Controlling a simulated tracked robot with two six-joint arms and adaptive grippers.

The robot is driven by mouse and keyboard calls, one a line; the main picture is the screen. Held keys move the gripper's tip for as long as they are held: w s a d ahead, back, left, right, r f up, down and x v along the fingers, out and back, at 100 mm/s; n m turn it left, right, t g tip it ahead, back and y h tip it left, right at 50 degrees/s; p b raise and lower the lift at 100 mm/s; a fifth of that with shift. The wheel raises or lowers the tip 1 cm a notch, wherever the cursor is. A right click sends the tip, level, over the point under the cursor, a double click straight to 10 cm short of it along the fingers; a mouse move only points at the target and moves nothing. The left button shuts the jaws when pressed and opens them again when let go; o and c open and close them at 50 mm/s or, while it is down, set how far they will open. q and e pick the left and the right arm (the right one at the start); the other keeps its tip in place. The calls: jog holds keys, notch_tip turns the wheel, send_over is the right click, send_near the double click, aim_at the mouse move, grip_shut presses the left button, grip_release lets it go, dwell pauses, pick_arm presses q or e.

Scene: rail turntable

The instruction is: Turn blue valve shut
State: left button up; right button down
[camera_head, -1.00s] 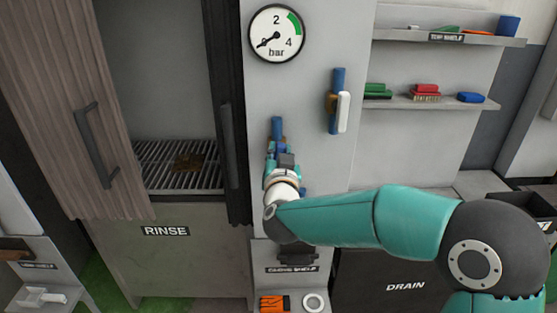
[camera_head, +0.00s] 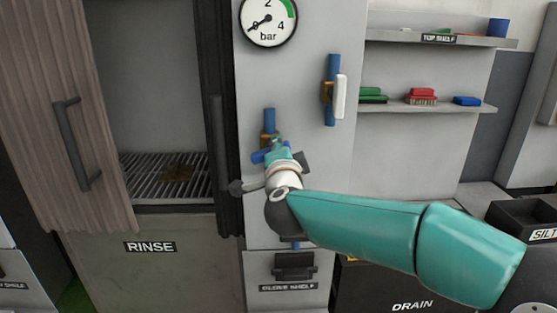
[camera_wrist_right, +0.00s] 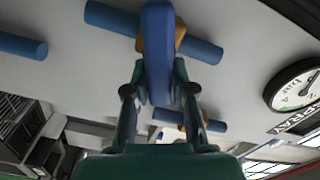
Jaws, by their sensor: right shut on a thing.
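The blue valve's handle (camera_wrist_right: 158,50) lies crosswise to its blue pipe in the right wrist view, over a brass body (camera_wrist_right: 180,36). The pipe (camera_head: 269,115) runs upright on the pale panel in the head view. There the brass body (camera_head: 268,138) shows above my right gripper (camera_head: 275,150), which partly hides the handle (camera_head: 258,156). The gripper also shows in the right wrist view (camera_wrist_right: 158,92), its fingers on both sides of the handle's end. It is shut on the handle. My left gripper is not in view.
A second valve with a white handle (camera_head: 341,96) stands to the right, its handle along its pipe. A bar gauge (camera_head: 268,22) reads near zero. The rinse cabinet (camera_head: 150,247) is at left, its door handle (camera_head: 222,150) close to my wrist. Shelves (camera_head: 420,106) hold several brushes.

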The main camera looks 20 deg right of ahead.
jog(key=f+m+b, duration=0.1)
jog(key=m+b, duration=0.1)
jog(key=m, duration=0.1)
jog(key=shift+f, duration=0.2)
jog(key=shift+m+b, duration=0.65)
jog(key=shift+m, duration=0.05)
jog(key=shift+f, duration=0.1)
jog(key=c, duration=1)
grip_release()
jog(key=shift+r, duration=0.2)
jog(key=shift+s, duration=0.1)
